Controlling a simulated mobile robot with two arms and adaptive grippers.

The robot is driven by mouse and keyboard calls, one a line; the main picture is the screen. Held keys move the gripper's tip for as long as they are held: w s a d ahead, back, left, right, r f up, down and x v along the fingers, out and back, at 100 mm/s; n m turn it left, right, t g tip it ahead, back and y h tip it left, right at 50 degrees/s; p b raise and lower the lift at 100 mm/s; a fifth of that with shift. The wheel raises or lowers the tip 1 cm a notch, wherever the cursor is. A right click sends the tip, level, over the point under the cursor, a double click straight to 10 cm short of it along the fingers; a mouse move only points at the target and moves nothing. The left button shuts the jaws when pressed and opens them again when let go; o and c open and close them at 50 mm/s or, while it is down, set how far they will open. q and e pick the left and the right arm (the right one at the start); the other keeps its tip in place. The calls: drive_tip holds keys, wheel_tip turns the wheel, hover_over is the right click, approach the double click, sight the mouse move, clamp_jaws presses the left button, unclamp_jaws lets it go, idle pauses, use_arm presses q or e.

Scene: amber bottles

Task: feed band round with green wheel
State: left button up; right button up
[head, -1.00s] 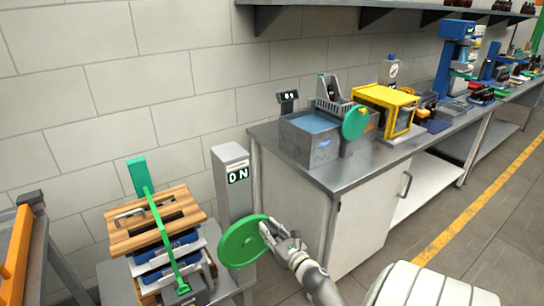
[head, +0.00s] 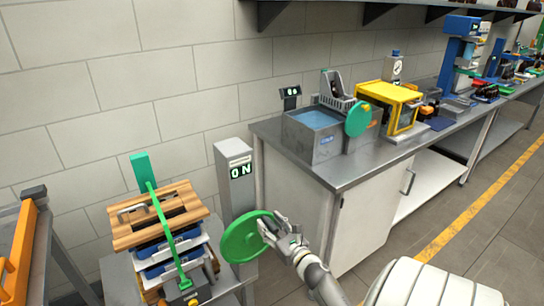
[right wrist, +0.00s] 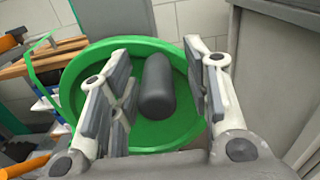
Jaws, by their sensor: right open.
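The green wheel (head: 247,238) stands upright at the right side of the strapping machine, and it also shows in the right wrist view (right wrist: 88,80). A dark grey handle (right wrist: 157,87) sticks out from its face. My right gripper (head: 268,226) is at the wheel; its open fingers (right wrist: 155,100) stand on either side of the handle. Whether they touch it I cannot tell. A green band (head: 165,235) runs over the stack of a wooden board (head: 157,213) and blue-and-white trays (head: 168,247), from a green upright piece (head: 141,172) down to a grey block. My left gripper is not in view.
A grey post with a lit display reading "ON" (head: 240,172) stands behind the wheel. A steel bench (head: 350,172) at the right carries a water bath (head: 312,136) and a yellow-framed box (head: 390,95). An orange frame (head: 20,250) stands at the left.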

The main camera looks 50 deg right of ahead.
drive_tip(key=shift+s+a, duration=0.1)
drive_tip(key=shift+s, duration=0.1)
drive_tip(key=v, duration=1.1)
drive_tip(key=shift+s, duration=0.3)
drive_tip(key=s+a+f+m+g+y, duration=0.1)
drive_tip(key=s+a+f+m+g, duration=0.15)
drive_tip(key=a+f+m, duration=0.6)
drive_tip(key=s+a+f+m+g+y+b, duration=0.1)
drive_tip(key=s+a+f+m+g, duration=0.2)
drive_tip(key=f, duration=1)
drive_tip(key=s+a+f+m+g+y, duration=0.1)
drive_tip(key=a+f+m+g, duration=0.25)
drive_tip(key=f+m, duration=0.55)
drive_tip(key=s+a+f+m+g+y, duration=0.1)
drive_tip(key=s+a+f+m+g, duration=0.2)
drive_tip(key=s+a+f+m, duration=0.2)
drive_tip(key=s+a+f+m+g+y, duration=0.1)
drive_tip(key=s+a+f+m+g, duration=0.3)
drive_tip(key=s+f, duration=0.7)
drive_tip(key=s+a+m, duration=0.1)
drive_tip(key=s, duration=0.6)
drive_tip(key=shift+a+b, duration=0.2)
drive_tip(key=shift+b, duration=0.15)
